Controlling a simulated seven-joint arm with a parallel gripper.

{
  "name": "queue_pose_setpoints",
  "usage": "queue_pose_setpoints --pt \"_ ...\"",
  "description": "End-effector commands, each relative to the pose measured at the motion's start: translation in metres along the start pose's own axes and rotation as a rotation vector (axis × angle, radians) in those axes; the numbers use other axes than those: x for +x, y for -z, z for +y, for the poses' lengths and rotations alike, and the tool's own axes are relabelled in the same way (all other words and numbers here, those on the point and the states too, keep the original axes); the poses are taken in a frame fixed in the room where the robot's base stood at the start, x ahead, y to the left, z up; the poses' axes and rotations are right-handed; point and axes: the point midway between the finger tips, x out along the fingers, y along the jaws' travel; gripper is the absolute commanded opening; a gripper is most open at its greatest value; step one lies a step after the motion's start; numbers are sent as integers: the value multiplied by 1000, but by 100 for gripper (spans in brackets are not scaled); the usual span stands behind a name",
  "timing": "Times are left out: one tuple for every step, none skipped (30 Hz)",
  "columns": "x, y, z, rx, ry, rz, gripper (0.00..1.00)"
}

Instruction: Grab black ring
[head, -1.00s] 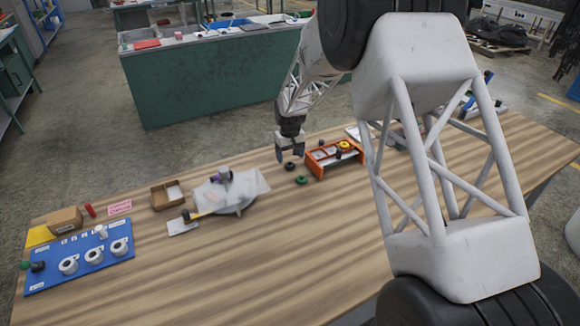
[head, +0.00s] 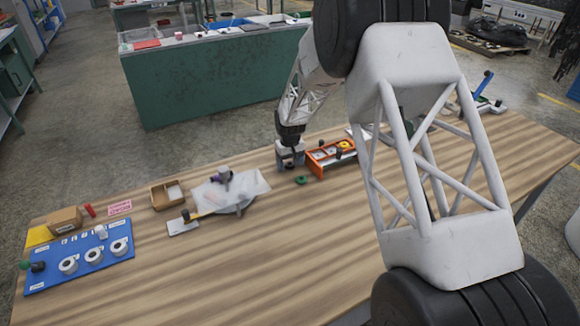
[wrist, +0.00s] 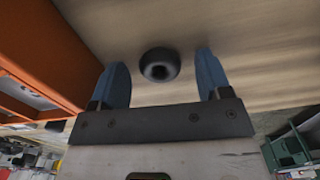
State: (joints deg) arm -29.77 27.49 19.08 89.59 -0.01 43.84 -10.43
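The black ring (wrist: 159,65) lies on the wooden table in the wrist view, its hole facing the camera. My gripper (wrist: 160,60) is open, with one blue finger on each side of the ring and a gap on both sides. In the head view my gripper (head: 290,163) is low over the table, just left of the orange tray, and hides the black ring.
The orange tray (head: 319,172) with yellow and dark pieces stands close to the right of my gripper. A green ring (head: 301,181) lies just in front. The front table is clear.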

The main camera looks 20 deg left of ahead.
Motion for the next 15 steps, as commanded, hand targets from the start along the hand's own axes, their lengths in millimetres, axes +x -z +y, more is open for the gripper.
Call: queue_pose_setpoints --pt "0 0 0 0 0 0 63" --pt "0 0 0 0 0 0 58" --pt "0 0 0 0 0 0 52" --pt "0 0 0 0 0 0 47" --pt "0 0 0 0 0 0 43" --pt "0 0 0 0 0 0 37" --pt "0 0 0 0 0 0 32" --pt "0 0 0 0 0 0 27" --pt "0 0 0 0 0 0 22" --pt "0 0 0 0 0 0 22" --pt "0 0 0 0 0 0 22" --pt "0 0 0 0 0 0 22" --pt "0 0 0 0 0 0 22" --pt "0 0 0 0 0 0 22" --pt "0 0 0 0 0 0 22"
